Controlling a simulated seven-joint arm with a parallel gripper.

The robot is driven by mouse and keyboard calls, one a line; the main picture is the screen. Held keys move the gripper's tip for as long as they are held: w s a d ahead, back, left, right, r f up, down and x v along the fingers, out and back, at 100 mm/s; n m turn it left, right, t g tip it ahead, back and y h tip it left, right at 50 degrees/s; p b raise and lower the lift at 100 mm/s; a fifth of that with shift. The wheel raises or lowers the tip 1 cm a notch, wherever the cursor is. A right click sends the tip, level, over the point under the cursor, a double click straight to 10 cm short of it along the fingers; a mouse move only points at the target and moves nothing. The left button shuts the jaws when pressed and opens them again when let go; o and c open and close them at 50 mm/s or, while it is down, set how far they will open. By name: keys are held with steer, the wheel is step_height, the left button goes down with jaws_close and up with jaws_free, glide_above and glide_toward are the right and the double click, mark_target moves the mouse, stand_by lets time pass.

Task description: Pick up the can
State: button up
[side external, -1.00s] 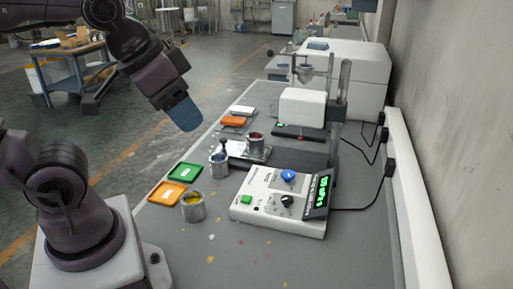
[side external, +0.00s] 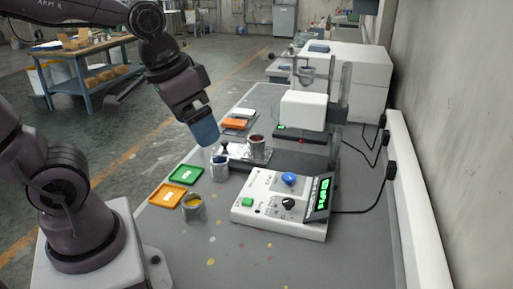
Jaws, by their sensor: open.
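Three small metal cans are in view, and I cannot tell which one the task means. The can with yellow paint (side external: 194,214) stands at the near left of the bench. The can with blue paint (side external: 219,172) stands behind it. The can with dark red paint (side external: 257,150) stands further back on a metal plate. My gripper (side external: 206,137) has blue fingers and hangs in the air above and behind the blue-paint can, apart from all the cans. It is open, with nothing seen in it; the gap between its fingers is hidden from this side.
A green tray (side external: 186,181) and an orange tray (side external: 155,197) lie left of the cans. A white control box (side external: 260,212) with a green display stands right of them. A stirrer stand (side external: 342,110) rises behind. The front bench surface is clear apart from paint spots.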

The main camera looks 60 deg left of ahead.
steer(key=w+a+f+n+g, duration=0.1)
steer(key=w+a+f+n, duration=0.15)
steer(key=w+a, duration=0.3)
steer(key=w+a+f+n+g, duration=0.2)
steer(key=w+a+f, duration=0.2)
steer(key=w, duration=0.2)
steer(key=n+y, duration=0.3)
steer(key=n, duration=0.2)
glide_above(256, 146)
steer(key=s+d, duration=0.3)
steer(key=s, duration=0.1)
step_height(256, 146, down, 15)
steer(key=shift+w+a+f+n, duration=0.3)
steer(key=shift+w+a+f, duration=0.05)
steer(key=shift+w+a, duration=0.2)
steer(key=shift+w+a+f+n, duration=0.25)
steer(key=shift+w+a+f, duration=0.05)
steer(key=shift+w+a, duration=0.2)
steer(key=w+r, duration=0.1)
steer(key=w+a+r+n+t, duration=0.1)
steer(key=shift+w+a+y, duration=0.1)
steer(key=shift+w+y, duration=0.3)
steer(key=shift+a+f+n, duration=0.1)
steer(key=shift+f+n, duration=0.15)
steer(key=shift+n, duration=0.05)
steer(key=x, duration=0.7)
steer(key=shift+a+r, duration=0.1)
steer(key=shift+a, duration=0.05)
steer(key=c, duration=1.1)
